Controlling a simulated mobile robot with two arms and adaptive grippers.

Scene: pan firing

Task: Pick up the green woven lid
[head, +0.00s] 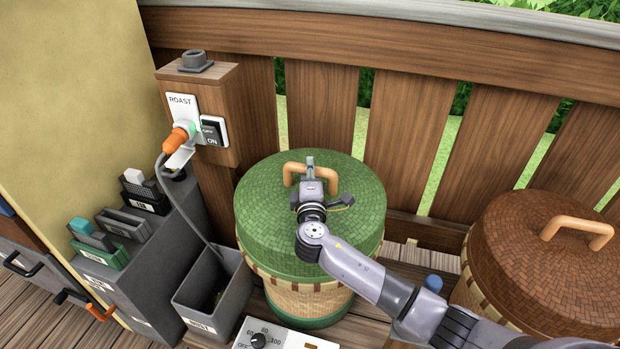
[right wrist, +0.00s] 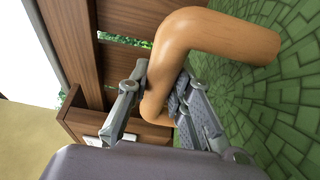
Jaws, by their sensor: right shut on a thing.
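The green woven lid (head: 350,205) sits on a round tan woven basket (head: 300,298) with a green base. A tan wooden handle (head: 292,168) arches over the lid's top. My right gripper (head: 310,168) is over the lid, its fingers at the handle. In the right wrist view the two fingers close around one leg of the handle (right wrist: 215,35), with the lid's green tiles (right wrist: 270,115) behind it. The lid appears seated level on the basket. My left gripper is not in view.
A basket with a brown woven lid (head: 530,262) stands at the right. Grey bins (head: 215,292) and a white dial box (head: 280,338) stand in front. A wooden railing (head: 400,60) runs behind.

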